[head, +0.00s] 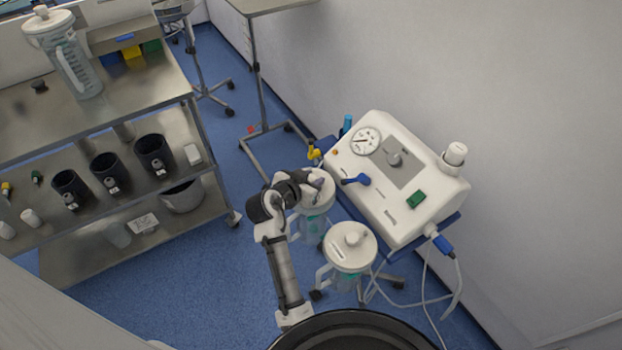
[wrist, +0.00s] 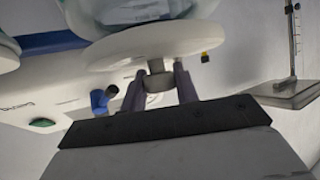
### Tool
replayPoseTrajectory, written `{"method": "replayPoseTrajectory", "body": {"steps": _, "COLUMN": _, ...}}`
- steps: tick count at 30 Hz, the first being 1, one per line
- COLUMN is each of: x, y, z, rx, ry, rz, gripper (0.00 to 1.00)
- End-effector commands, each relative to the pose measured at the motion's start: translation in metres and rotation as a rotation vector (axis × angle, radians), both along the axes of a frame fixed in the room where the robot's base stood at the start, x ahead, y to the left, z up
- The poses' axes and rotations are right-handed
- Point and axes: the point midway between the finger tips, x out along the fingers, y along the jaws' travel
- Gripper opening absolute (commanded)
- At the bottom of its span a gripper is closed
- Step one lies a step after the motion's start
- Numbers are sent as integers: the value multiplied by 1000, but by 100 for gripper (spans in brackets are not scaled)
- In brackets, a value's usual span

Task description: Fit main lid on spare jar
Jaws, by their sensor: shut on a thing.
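My gripper (head: 310,183) is over a jar (head: 313,222) on the floor side of the suction machine. In the wrist view my gripper (wrist: 160,84) is shut on the knob of a round white lid (wrist: 150,46). The lid shows at that jar's top in the head view (head: 319,201). A clear jar body (wrist: 95,14) lies right behind the lid; I cannot tell whether the lid is seated or just lifted. A second jar with a white lid (head: 350,247) stands nearer. A third, clear jar (head: 75,65) with a white top stands on the steel cart. No label shows which is main or spare.
The white suction machine (head: 400,180) with a gauge and blue knob stands close to the right of my gripper. The steel cart (head: 120,95) with black cups is at left. Hoses hang at lower right. Blue floor (head: 235,265) between cart and jars is clear.

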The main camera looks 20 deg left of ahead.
Motion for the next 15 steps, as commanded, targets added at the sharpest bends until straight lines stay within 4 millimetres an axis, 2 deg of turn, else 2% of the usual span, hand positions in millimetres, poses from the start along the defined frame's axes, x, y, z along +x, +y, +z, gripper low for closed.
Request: {"method": "replayPoseTrajectory", "body": {"steps": 15, "x": 0, "y": 0, "z": -6, "rx": 0, "ry": 0, "rz": 0, "gripper": 5}}
